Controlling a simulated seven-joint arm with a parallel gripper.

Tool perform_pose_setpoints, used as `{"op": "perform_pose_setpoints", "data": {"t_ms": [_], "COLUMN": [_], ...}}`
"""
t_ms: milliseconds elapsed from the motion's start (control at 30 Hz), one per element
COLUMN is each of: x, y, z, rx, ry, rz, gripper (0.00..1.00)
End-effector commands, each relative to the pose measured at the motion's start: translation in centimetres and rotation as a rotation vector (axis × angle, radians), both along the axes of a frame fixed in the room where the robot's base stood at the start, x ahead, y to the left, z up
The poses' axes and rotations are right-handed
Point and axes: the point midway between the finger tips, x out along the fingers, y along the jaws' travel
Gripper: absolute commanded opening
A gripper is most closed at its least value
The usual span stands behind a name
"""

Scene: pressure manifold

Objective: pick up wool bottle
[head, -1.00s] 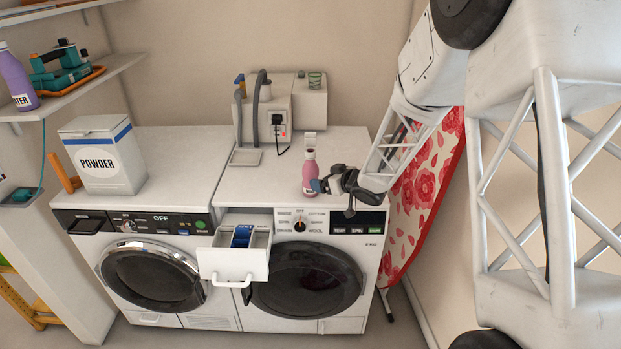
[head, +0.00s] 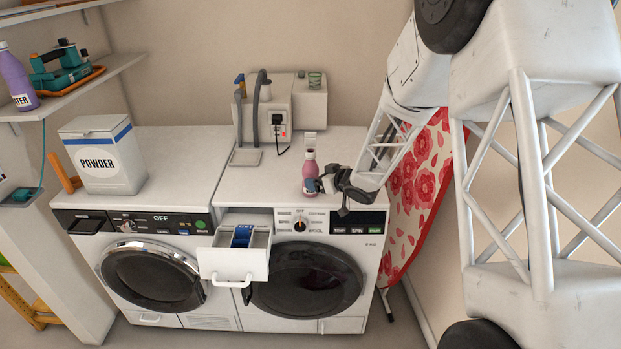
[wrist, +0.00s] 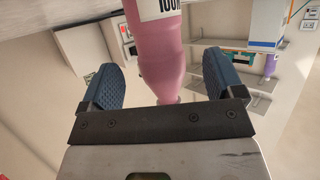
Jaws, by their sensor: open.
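The wool bottle is a pink bottle (head: 309,174) standing upright on the white top of the right machine, near its front edge. In the wrist view the pink bottle (wrist: 155,45) lies between the two blue finger pads, with a gap on each side; part of a white label shows. My gripper (head: 318,184) is at the bottle's right side in the head view, and in the wrist view my gripper (wrist: 160,85) is open around the bottle. The far finger is partly hidden in the head view.
An open detergent drawer (head: 234,258) juts from the right machine's front. A white powder box (head: 100,160) stands on the left machine. A grey-hosed unit (head: 290,108) stands at the back. A floral ironing board (head: 412,190) leans at the right. The machine top left of the bottle is clear.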

Motion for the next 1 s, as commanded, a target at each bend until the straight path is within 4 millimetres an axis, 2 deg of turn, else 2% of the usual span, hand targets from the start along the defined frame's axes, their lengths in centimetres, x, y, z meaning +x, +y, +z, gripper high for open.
{"op": "perform_pose_setpoints", "data": {"t_ms": [233,700,1000], "x": [0.6,3.1,3.4], "y": [0.6,3.1,3.3], "z": [-0.5,-2.2,-2.2], "rx": [0.001,0.0,0.0], "ry": [0.001,0.0,0.0], "rz": [0.001,0.001,0.0], "gripper": [0.87,0.87,0.87]}}
